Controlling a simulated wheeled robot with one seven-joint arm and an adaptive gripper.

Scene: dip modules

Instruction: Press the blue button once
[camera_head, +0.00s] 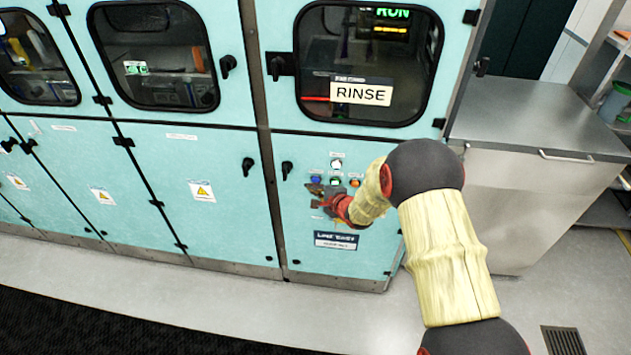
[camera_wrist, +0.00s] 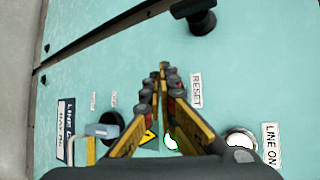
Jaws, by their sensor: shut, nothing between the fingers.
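The blue button (camera_head: 316,180) shows in the head view on the teal lower panel under the RINSE window, left of a green button (camera_head: 335,181) and an orange-red one (camera_head: 355,182). My gripper (camera_head: 317,189) is just below it in that picture, in front of the panel. In the wrist view my gripper (camera_wrist: 165,72) is shut and empty, its fingers together and pointing at the panel beside the RESET label (camera_wrist: 196,90). The blue button cannot be made out there; the fingers seem to cover it. I cannot tell whether the fingertips touch it.
A white lamp (camera_wrist: 241,140) sits beside the LINE ON label (camera_wrist: 270,147). A padlock-like blue-grey part (camera_wrist: 101,130) is left of the fingers in the wrist view. A black door latch (camera_wrist: 202,22) sticks out beyond the fingertips. A metal-topped cabinet (camera_head: 535,115) stands at right.

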